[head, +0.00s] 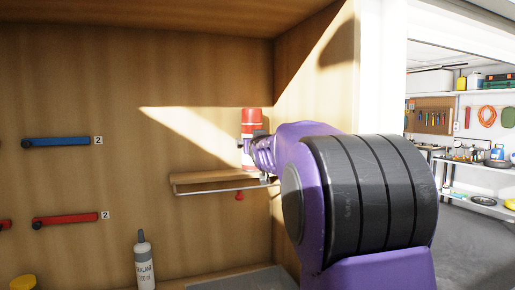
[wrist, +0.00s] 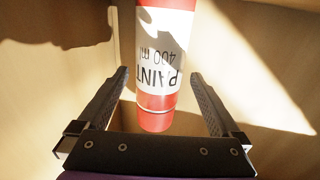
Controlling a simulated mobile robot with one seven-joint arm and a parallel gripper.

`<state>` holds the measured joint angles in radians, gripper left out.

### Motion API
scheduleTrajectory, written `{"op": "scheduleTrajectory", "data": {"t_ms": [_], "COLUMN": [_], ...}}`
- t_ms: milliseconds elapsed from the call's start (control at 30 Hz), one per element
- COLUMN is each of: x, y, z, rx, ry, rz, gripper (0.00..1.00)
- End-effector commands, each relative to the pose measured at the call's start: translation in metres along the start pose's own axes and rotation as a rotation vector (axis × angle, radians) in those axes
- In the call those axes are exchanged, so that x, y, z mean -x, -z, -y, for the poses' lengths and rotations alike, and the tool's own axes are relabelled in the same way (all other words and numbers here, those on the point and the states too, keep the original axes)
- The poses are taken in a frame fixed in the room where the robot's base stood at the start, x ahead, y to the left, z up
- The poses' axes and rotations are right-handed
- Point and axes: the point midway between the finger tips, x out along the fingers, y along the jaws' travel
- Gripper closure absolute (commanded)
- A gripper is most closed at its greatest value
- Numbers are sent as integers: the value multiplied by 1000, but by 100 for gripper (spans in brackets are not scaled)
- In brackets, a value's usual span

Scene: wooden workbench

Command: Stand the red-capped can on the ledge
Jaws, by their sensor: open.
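The red-capped can (head: 249,121) is upright at the right end of the wooden ledge (head: 205,178), against the back wall. Its lower part is partly hidden by my gripper (head: 258,143), and I cannot clearly see whether its base touches the ledge. In the wrist view the can (wrist: 163,52) shows a white label reading PAINT 400 ml, upside down, with red above and below. My gripper (wrist: 158,76) is open, with one finger on each side of the can and a visible gap at both.
A thin metal rail (head: 215,190) runs along the ledge's front, with a red knob (head: 239,197) below it. A sealant bottle (head: 145,261) stands lower left. Blue (head: 57,141) and red (head: 66,219) handles are on the back wall. The ledge's left part is clear.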

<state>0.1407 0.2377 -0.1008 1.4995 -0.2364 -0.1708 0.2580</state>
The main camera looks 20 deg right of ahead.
Motion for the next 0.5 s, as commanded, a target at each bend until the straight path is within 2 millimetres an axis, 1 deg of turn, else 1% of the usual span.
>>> {"op": "scheduleTrajectory", "data": {"t_ms": [33,100,300,400,500], "x": [12,26,61,72,80], "y": [-1,-2,-1,0,0], "z": [0,0,0,0,0], "rx": [0,1,0,1,1], "ry": [0,0,0,0,0], "rz": [-2,-2,-2,-2,-1], "gripper": [0,0,0,0,0]}}
